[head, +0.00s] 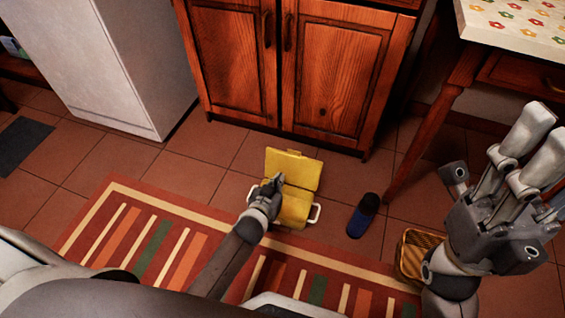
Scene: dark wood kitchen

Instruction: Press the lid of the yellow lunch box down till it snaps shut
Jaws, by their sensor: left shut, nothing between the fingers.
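The yellow lunch box (295,210) is on the floor, on or beside the rug's far edge, with white handles at both sides. Its lid (293,170) stands open, raised at the back, on the side toward the cupboard. My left gripper (277,182) is shut and empty. It is over the left part of the box, in front of the lid, and hides part of the box's inside. I cannot tell whether it touches the box. My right gripper (495,150) is at the right, close to the camera, with its fingers spread and empty, well away from the box.
A striped rug (150,235) lies in front. A blue slipper (363,216) and a yellow-brown basket (412,258) are right of the box. A wooden cupboard (300,75) stands behind, a white fridge (120,60) back left, a table (520,30) back right. Tiles left of the box are clear.

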